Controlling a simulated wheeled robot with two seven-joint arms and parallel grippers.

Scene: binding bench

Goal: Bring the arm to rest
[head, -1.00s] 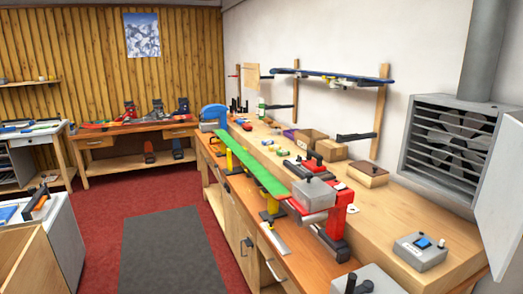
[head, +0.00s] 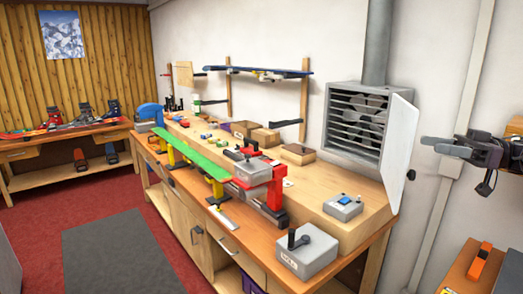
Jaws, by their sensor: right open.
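My right gripper (head: 433,146) shows at the right edge of the head view, dark and seen side-on. It points left, in front of the white wall beside the open white door of the vent box. Its jaws are open and I see nothing between them. It is up in the air, apart from the bench. My left gripper is not in view.
A vent box (head: 352,118) hangs above. A grey floor mat (head: 120,250) lies clear.

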